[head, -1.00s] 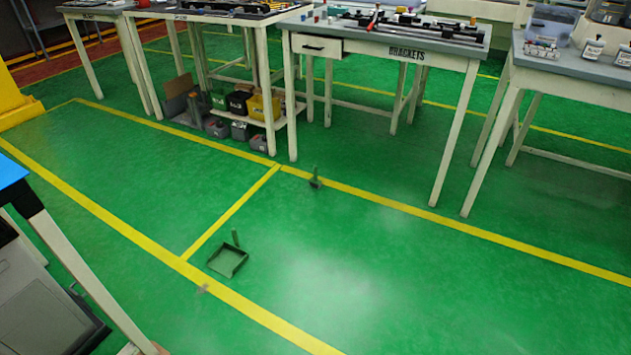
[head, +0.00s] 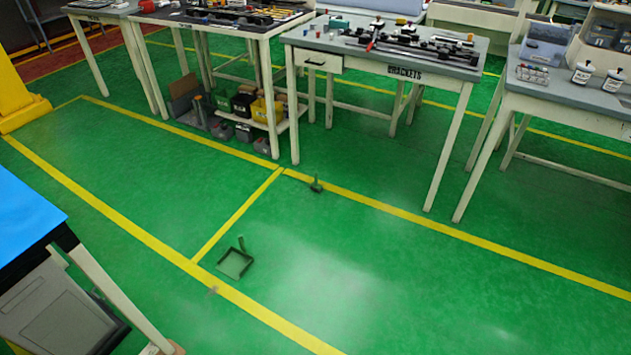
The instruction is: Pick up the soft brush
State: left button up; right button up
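A small dark green brush-like thing (head: 316,187) with a short upright handle is on the green floor, beside the yellow line in front of the BRACKETS table. It looks like the soft brush, but its bristles are too small to make out. Nearer to me, a dark green dustpan (head: 236,264) with an upright handle lies on the floor by the yellow lines. Neither of my grippers shows in the head view.
The BRACKETS table (head: 440,64) stands behind the brush, with tools on top. Another table (head: 272,24) has bins on its lower shelf. A grey table (head: 575,95) is at right. A blue-topped table (head: 25,215) is close at left. Open floor surrounds the brush and dustpan.

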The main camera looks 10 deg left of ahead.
aim_at(314, 187)
jog(key=i+l+u, duration=0.1)
jog(key=i, duration=0.4)
jog(key=i+l+u, duration=0.1)
jog(key=i+l, duration=0.15)
jog(key=i, duration=0.3)
jog(key=i+l+u, duration=0.1)
jog(key=i+l, duration=0.15)
jog(key=i, duration=0.25)
